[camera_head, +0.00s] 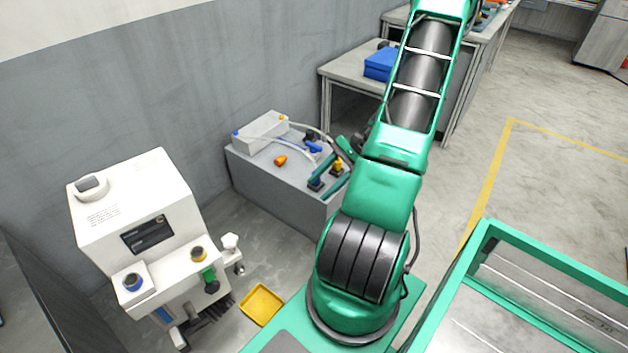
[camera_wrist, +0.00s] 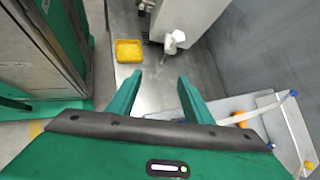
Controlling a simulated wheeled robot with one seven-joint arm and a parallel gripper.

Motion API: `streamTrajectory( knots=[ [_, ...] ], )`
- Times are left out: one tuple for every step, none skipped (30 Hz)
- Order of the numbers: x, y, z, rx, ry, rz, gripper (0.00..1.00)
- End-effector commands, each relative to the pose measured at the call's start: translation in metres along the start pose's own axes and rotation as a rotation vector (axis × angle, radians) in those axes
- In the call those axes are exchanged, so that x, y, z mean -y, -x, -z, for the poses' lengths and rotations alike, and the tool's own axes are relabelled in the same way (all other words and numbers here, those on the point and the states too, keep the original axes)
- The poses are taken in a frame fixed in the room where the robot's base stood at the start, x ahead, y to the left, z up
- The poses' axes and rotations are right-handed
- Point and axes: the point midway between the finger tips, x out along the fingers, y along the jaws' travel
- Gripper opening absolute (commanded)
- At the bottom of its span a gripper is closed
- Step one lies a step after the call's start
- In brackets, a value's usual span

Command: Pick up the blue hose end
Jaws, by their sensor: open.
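The blue hose end (camera_head: 236,132) shows as a small blue tip at the left corner of a white bin on the low grey table. In the wrist view it is a blue tip (camera_wrist: 293,93) at the right, beside a pale hose. My gripper (camera_head: 318,189) is over the near right part of that table, to the right of the blue tip and apart from it. In the wrist view my gripper (camera_wrist: 157,82) has its two green fingers spread, with nothing between them. The gripper body hides part of the tabletop.
The white bin (camera_head: 262,137) also has a yellow tip (camera_head: 282,117) at its edge. An orange piece (camera_head: 280,160) lies on the grey table (camera_head: 255,173). A white machine (camera_head: 140,215) stands at left, and a yellow tray (camera_head: 262,305) sits low in front.

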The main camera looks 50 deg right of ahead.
Motion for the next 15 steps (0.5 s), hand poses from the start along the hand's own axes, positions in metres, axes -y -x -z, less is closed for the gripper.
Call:
streamTrajectory(
  knots=[
    [-0.002,-0.003,0.013,0.039,-0.050,0.054,0.46],
    [-0.002,-0.004,0.018,0.061,-0.077,0.086,0.46],
    [-0.001,-0.005,0.026,0.092,-0.112,0.130,0.46],
    [-0.001,-0.006,0.031,0.116,-0.139,0.164,0.46],
    [-0.001,-0.007,0.037,0.139,-0.165,0.198,0.46],
    [0.000,-0.007,0.044,0.169,-0.199,0.244,0.46],
    [0.000,-0.006,0.049,0.194,-0.225,0.279,0.46],
    [0.000,-0.006,0.054,0.218,-0.249,0.313,0.46],
    [0.001,-0.005,0.061,0.247,-0.280,0.358,0.46],
    [0.001,-0.004,0.065,0.271,-0.303,0.392,0.46],
    [0.001,-0.003,0.070,0.295,-0.325,0.425,0.46],
    [0.001,-0.001,0.076,0.325,-0.353,0.469,0.46],
    [0.001,0.001,0.080,0.348,-0.374,0.503,0.46],
    [0.001,0.003,0.085,0.371,-0.394,0.537,0.46],
    [0.000,0.006,0.091,0.401,-0.419,0.581,0.46]
  ],
)
